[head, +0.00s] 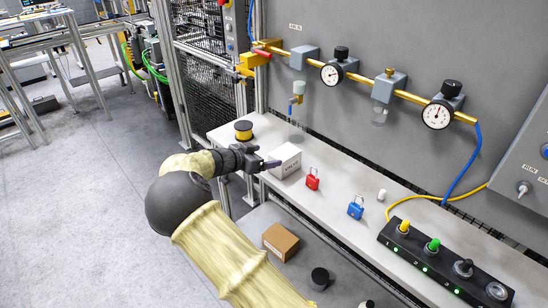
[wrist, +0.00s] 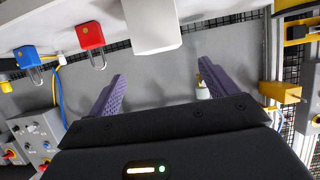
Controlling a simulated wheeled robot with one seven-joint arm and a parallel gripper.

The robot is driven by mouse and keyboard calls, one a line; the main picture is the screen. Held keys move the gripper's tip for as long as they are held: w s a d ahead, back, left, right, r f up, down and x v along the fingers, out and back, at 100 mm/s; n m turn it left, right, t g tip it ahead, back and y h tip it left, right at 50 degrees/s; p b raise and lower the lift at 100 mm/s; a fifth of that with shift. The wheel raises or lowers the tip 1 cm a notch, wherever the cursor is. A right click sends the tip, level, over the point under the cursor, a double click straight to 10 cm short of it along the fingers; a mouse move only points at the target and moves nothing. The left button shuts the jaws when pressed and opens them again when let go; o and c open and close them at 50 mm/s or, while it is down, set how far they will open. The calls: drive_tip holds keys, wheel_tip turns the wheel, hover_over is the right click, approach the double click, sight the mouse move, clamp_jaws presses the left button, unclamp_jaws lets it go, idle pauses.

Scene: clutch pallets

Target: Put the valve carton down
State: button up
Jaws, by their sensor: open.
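The valve carton (head: 285,163) is a white box with dark lettering on one face. It stands on the light shelf (head: 340,212), near its left part. My gripper (head: 268,164) is at the carton's left side in the head view. In the wrist view, my gripper (wrist: 160,69) has its two purple fingers spread wide with nothing between them. The carton (wrist: 152,28) lies just beyond the fingertips, apart from them. Its far end is cut off by the frame's top edge.
A red padlock (head: 312,179) and a blue padlock (head: 356,208) stand right of the carton. A yellow-black spool (head: 243,130) is behind my gripper. A black control strip (head: 440,262) lies at the shelf's right. A brown box (head: 281,240) sits on the lower level. Gauges hang above.

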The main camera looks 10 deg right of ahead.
drive_tip(key=shift+s+a+r, duration=0.3)
drive_tip(key=shift+s+a, duration=0.1)
drive_tip(key=shift+a, duration=0.1)
drive_tip(key=s+d+f+n+g+y, duration=0.35)
drive_tip(key=s+d+g+y, duration=0.25)
drive_tip(key=s+d, duration=0.65)
drive_tip(key=s+a+r+n+y, duration=0.1)
drive_tip(key=s+n+y, duration=0.1)
drive_tip(key=s, duration=0.8)
drive_tip(key=s+a+r+n+y, duration=0.1)
drive_tip(key=s+n+y, duration=0.2)
drive_tip(key=s, duration=0.7)
drive_tip(key=shift+s+a+r+n+t, duration=0.15)
drive_tip(key=shift+s+r+n+t, duration=0.2)
drive_tip(key=shift+n, duration=0.8)
